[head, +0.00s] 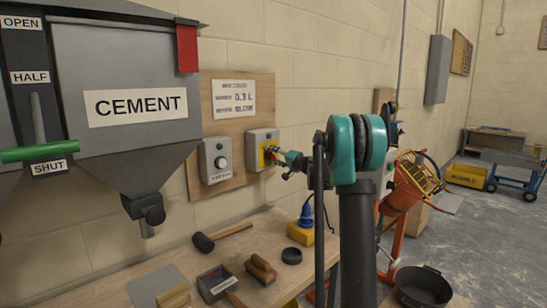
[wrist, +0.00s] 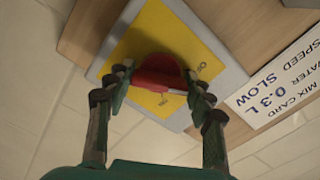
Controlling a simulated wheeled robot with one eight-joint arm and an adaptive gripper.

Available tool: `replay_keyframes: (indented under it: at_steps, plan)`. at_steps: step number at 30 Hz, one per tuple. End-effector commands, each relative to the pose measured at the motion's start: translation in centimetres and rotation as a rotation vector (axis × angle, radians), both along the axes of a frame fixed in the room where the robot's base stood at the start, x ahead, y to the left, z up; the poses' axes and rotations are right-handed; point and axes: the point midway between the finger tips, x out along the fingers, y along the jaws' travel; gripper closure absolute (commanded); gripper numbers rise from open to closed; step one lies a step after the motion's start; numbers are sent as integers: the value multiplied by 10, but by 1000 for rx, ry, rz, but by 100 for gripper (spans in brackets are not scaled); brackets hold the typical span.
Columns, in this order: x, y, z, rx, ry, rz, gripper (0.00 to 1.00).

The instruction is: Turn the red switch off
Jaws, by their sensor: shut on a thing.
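The red switch (wrist: 157,72) is a round knob on a yellow plate (wrist: 158,25), with a pale line at its lower right. The plate is on a grey box (head: 259,137) on the wooden wall board, in the head view. My gripper (wrist: 156,76) is shut on the red switch, one finger on either side. In the head view my gripper (head: 277,159) reaches the box from the right and hides most of the switch.
A second grey box with a dial (head: 219,162) is close to the left. The cement hopper (head: 125,85) with its green lever (head: 38,150) hangs further left. Below, the bench holds a mallet (head: 204,242), a wooden float (head: 261,268) and a yellow-based blue plug (head: 305,218).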

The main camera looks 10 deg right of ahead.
Motion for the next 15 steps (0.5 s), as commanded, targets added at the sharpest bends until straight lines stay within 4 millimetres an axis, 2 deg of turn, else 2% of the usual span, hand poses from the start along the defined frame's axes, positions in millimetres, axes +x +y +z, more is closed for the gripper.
replay_keyframes:
  at_steps: [6,15]
  plan:
    - [-1,0,-1,-127,-90,1,76]
    - [-1,0,-1,-231,-165,1,76]
